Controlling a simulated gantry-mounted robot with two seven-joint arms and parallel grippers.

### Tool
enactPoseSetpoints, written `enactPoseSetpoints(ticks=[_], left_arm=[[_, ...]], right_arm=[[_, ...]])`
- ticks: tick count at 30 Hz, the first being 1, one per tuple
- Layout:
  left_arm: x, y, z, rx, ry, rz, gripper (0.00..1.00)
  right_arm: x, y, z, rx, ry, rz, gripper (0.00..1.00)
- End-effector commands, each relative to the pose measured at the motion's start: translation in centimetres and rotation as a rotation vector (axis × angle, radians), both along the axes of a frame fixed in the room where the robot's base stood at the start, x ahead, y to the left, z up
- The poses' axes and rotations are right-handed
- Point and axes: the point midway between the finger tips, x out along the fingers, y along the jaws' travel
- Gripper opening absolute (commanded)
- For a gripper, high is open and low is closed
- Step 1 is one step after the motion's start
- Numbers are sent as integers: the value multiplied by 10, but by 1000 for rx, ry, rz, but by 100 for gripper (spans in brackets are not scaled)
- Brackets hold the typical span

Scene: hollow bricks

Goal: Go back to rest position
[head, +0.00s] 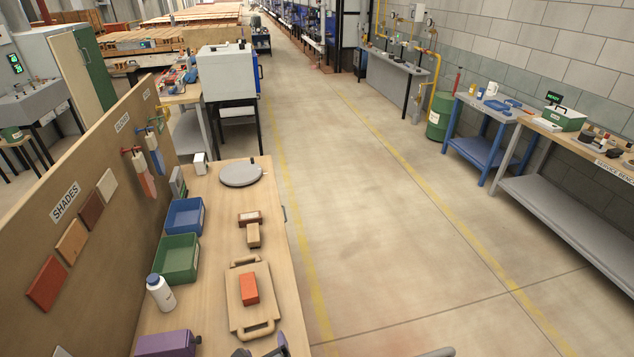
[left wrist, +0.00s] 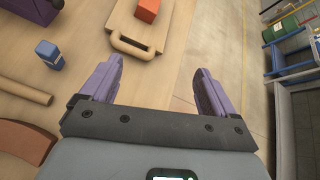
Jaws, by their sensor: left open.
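My left gripper (head: 262,348) shows only in part at the bottom edge of the head view. In the left wrist view my left gripper (left wrist: 160,68) has its two purple fingers wide apart with nothing between them. An orange-red brick (head: 249,289) lies on a wooden board (head: 266,328) with handles on the workbench. The brick (left wrist: 147,10) and the board (left wrist: 133,44) also show beyond the fingers in the left wrist view, apart from them. My right gripper is not seen in either view.
Behind the board lie a tan block (head: 253,237) and a brown brick (head: 249,217). A green bin (head: 177,262), a blue bin (head: 186,217), a white bottle (head: 160,293) and a purple box (head: 168,344) line the bench's left side. A panel (head: 110,200) stands left; open floor (head: 390,240) lies right.

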Motion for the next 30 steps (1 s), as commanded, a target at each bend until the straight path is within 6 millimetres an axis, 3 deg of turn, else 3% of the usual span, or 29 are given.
enactPoseSetpoints(ticks=[8,14,20,30], left_arm=[[-49,-38,10,-451,133,188,89],[-100,-50,41,-906,264,517,89],[-143,-28,74,-1243,327,920,89],[-226,54,124,-1546,203,1646,89]], right_arm=[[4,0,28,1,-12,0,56],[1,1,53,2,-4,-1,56],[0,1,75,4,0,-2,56],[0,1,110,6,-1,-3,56]])
